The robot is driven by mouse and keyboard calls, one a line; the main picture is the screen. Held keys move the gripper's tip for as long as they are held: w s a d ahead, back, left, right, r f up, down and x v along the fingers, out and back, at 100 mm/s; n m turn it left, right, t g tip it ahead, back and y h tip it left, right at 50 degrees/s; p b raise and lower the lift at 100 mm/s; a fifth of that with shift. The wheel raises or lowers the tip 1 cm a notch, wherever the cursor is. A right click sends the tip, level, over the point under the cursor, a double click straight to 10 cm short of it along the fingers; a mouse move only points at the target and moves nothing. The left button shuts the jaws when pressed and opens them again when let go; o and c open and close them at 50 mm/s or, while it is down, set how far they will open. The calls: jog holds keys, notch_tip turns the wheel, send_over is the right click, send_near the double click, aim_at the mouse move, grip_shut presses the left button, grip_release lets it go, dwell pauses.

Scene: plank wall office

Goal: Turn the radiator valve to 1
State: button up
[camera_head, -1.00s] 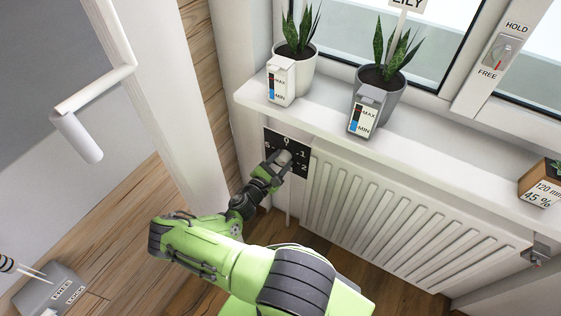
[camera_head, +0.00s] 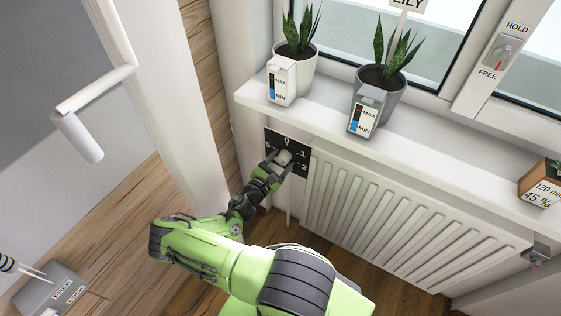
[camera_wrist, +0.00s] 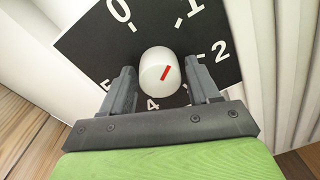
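The radiator valve is a white round knob (camera_wrist: 160,72) on a black dial plate (camera_wrist: 90,45) with white numbers. Its red mark points up and right in the wrist view, roughly toward the 1; the 2 lies further right. In the head view the knob (camera_head: 283,158) shows just past my gripper (camera_head: 277,166), with the plate (camera_head: 272,138) behind it. In the wrist view my gripper (camera_wrist: 160,66) is open. Its fingers stand on either side of the knob, with a visible gap on each side. Part of the dial's lower side is hidden by the fingers.
The white ribbed radiator (camera_head: 400,220) is right of the plate. The windowsill (camera_head: 420,150) juts out above, with two potted plants (camera_head: 296,50) (camera_head: 381,85) and water gauges. A white door edge with a handle (camera_head: 90,95) is at the left.

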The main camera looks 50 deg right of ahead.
jog(key=shift+o, duration=0.9)
jog(key=shift+a+r, duration=0.1)
jog(key=shift+a, duration=0.25)
jog(key=a+p, duration=0.2)
jog(key=a, duration=1.3)
jog(key=shift+s+p, duration=0.35)
jog(key=shift+s, duration=0.05)
jog(key=shift+a, duration=0.1)
